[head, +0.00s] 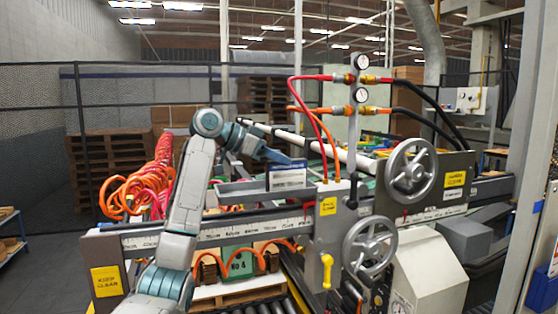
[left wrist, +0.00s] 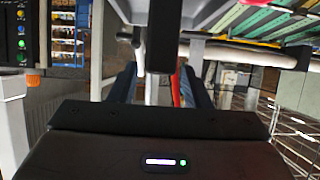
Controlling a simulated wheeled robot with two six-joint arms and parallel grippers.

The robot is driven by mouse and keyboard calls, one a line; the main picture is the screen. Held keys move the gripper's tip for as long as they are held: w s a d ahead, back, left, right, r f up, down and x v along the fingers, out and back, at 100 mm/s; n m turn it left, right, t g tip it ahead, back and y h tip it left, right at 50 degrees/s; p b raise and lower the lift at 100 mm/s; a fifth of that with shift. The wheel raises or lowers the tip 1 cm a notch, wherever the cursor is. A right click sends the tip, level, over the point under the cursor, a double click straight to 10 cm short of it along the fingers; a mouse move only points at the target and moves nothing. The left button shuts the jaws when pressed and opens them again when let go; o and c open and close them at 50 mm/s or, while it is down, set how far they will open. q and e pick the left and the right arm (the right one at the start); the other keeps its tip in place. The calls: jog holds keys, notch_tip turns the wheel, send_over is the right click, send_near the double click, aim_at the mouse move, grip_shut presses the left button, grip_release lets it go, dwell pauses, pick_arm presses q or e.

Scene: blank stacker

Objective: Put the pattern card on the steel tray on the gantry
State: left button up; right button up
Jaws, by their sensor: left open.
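My left arm rises from the bottom left of the head view and bends over the gantry beam (head: 250,229). My left gripper (head: 294,163) is at its end and is open. A white card with dark blue edges (head: 287,180), perhaps the pattern card, stands upright just below and in front of the gripper; I cannot tell whether they touch. A flat grey steel surface (head: 238,187), perhaps the tray, lies left of the card, partly hidden. My right gripper is out of view.
Two handwheels (head: 411,170) and a post with gauges (head: 361,95) stand right of the card. Red and orange hoses (head: 320,120) arch close beside it. Coiled orange hoses (head: 135,190) hang at left. A green No 4 block (head: 238,262) sits below the beam.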

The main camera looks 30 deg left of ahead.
pick_arm(q)
jog(key=b+v, duration=0.4)
jog(key=v, duration=0.7)
jog(key=shift+s, duration=0.25)
jog(key=shift+a+f, duration=0.1)
jog(key=shift+c, duration=0.2)
dwell(0.4)
